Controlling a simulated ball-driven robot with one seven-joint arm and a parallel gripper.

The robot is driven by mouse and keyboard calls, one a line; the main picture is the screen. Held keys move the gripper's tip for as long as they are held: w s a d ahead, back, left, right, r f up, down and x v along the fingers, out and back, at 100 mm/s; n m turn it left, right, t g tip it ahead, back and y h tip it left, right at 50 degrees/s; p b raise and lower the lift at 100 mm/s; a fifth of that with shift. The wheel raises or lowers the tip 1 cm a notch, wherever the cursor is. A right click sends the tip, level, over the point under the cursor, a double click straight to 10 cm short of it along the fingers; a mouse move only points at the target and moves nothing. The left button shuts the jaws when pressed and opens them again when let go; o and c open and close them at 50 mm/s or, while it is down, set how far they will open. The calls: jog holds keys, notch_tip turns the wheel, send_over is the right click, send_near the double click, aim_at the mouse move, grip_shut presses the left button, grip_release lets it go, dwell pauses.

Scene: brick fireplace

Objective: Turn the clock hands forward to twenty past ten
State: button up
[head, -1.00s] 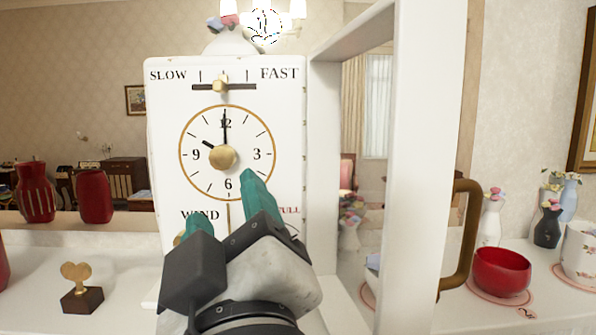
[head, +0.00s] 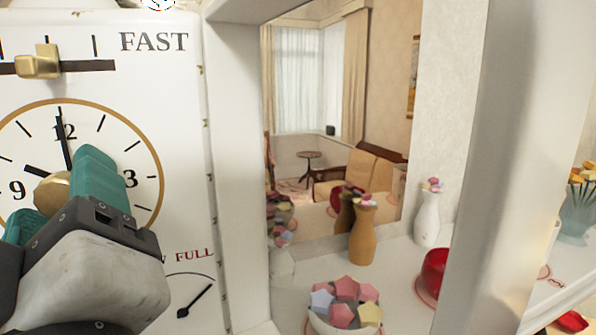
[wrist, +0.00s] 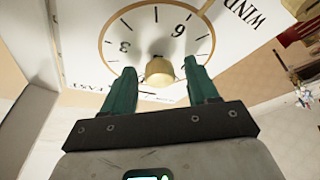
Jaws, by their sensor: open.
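The white clock face (head: 120,200) has a gold ring and fills the left of the head view. Its long black hand (head: 65,140) points to 12 and its short black hand (head: 40,172) points up-left, near 10. A gold knob (head: 52,190) sits at the centre, partly hidden by my gripper. My gripper (head: 57,183) has two teal fingers, open, one on each side of the knob in the picture. The wrist view shows the knob (wrist: 160,70) between the fingertips (wrist: 159,67), with gaps on both sides. The hands are hard to make out there.
Above the dial is a gold slider (head: 38,62) marked FAST; below right is a small gauge (head: 190,300). A mirror (head: 330,130) with a white frame stands right of the clock. A bowl of coloured shapes (head: 345,305) and a red bowl (head: 433,277) stand on the shelf.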

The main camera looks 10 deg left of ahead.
jog(key=shift+c, duration=0.3)
jog(key=c, duration=1)
jog(key=m+t+h+b, duration=0.1)
jog(key=m, duration=0.3)
jog(key=m+t+h+b, duration=0.1)
jog(key=m+t+b, duration=0.1)
jog(key=m, duration=0.2)
jog(key=shift+s+a+f, duration=0.1)
jog(key=shift+a, duration=0.05)
jog(key=o, duration=1.1)
jog(key=shift+c, duration=0.2)
